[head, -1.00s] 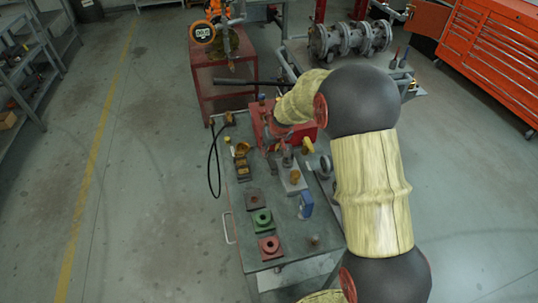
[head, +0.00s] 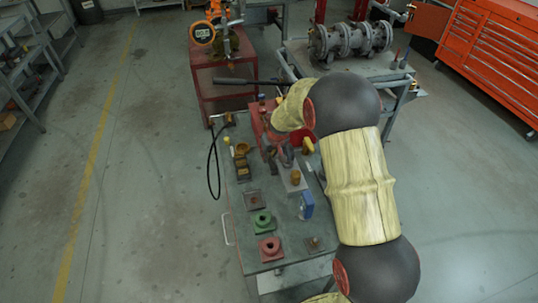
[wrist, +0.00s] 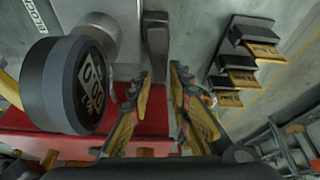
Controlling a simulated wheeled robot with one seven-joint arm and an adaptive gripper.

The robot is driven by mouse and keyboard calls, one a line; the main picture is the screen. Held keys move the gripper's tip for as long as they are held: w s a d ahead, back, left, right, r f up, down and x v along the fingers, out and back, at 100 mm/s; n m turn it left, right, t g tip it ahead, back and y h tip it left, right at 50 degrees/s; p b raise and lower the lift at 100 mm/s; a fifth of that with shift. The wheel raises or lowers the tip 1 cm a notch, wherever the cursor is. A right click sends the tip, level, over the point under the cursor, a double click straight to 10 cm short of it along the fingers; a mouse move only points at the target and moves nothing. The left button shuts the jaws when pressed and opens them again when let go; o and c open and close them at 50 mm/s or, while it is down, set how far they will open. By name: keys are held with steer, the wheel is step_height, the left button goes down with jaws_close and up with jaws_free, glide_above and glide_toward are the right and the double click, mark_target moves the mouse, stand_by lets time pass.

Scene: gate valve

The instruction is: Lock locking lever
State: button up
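In the wrist view, my gripper (wrist: 162,105) shows two yellow-and-black fingers, apart, with a clear gap between them. A short dark bar (wrist: 155,42), which may be the locking lever, stands just beyond the fingertips, roughly in line with the gap. I cannot tell whether the fingers touch it. Left of it, a black round knob (wrist: 80,85) with a white-lettered label sits on a grey metal body (wrist: 122,30). In the head view, my forearm reaches over the red fixture (head: 262,120) on the workbench, and my gripper is hidden.
The workbench (head: 236,200) carries a green block (head: 262,222), a red block (head: 270,248) and a blue item (head: 306,205). A red cart (head: 218,75) stands beyond. The floor to the left is clear.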

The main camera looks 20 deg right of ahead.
mark_target(273, 166)
jaws_close()
steer(key=shift+r+p, duration=0.1)
steer(key=shift+p, duration=0.25)
steer(key=shift+s+d+m+p, duration=0.1)
steer(key=shift+m+p, duration=0.2)
steer(key=shift+p, duration=0.2)
steer(key=shift+d+m+h+p, duration=0.2)
steer(key=shift+m+h+p, duration=0.15)
steer(key=shift+p, duration=0.45)
steer(key=shift+o, duration=2.1)
jaws_free()
steer(key=v, duration=1.1)
steer(key=shift+r, duration=0.35)
